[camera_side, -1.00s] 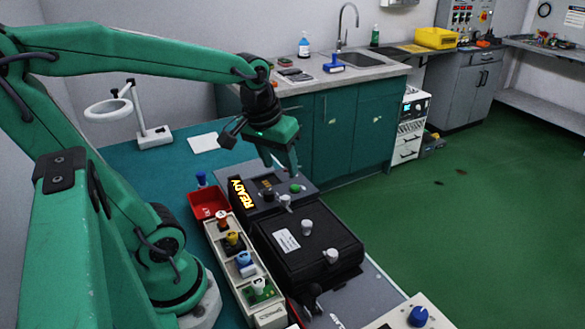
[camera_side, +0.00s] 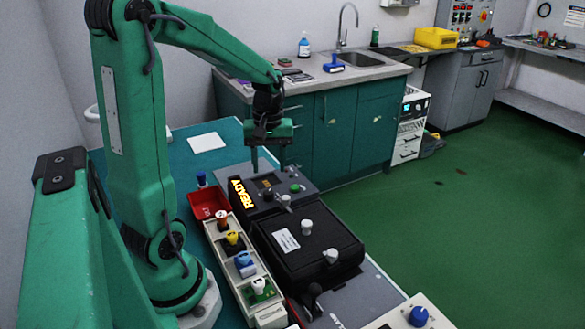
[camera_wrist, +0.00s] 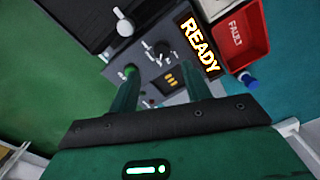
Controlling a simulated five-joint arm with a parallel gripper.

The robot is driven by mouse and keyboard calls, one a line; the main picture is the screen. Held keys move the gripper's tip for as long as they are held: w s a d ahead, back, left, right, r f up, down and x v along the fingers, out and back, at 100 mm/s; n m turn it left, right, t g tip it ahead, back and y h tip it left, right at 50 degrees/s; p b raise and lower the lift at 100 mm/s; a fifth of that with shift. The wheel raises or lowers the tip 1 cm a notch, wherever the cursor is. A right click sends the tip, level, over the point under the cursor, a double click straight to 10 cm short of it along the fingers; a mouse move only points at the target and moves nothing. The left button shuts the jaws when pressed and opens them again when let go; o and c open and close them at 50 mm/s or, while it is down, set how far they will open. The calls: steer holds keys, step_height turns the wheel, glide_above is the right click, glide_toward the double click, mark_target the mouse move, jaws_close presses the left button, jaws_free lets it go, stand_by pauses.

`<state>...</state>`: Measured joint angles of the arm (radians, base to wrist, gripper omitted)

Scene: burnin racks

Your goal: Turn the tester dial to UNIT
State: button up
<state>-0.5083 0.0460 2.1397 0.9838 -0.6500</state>
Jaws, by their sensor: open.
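The tester (camera_side: 300,178) is a grey box on the bench with a lit READY sign (camera_side: 242,193), a small amber display (camera_side: 266,182) and a green button (camera_side: 295,188). Its black dial (camera_side: 268,196) sits near the sign; in the wrist view the dial (camera_wrist: 162,48) lies ahead of the fingers, with small pale markings around it too blurred to read. My gripper (camera_side: 268,166) points down above the far part of the tester, open and empty. In the wrist view my gripper (camera_wrist: 157,75) has its fingers apart, with the amber display between them. I see no contact with the dial.
A red FAULT bin (camera_side: 207,204) stands left of the tester. A pale tray (camera_side: 222,262) with several coloured parts runs along the front. A black case (camera_side: 300,255) with light knobs is right beside the tester. A white sheet (camera_side: 206,142) lies behind on clear teal bench.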

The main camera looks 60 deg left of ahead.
mark_target(269, 191)
steer(key=shift+f, duration=0.1)
steer(key=shift+s+f, duration=0.15)
steer(key=shift+f, duration=3.65)
steer(key=c, duration=1)
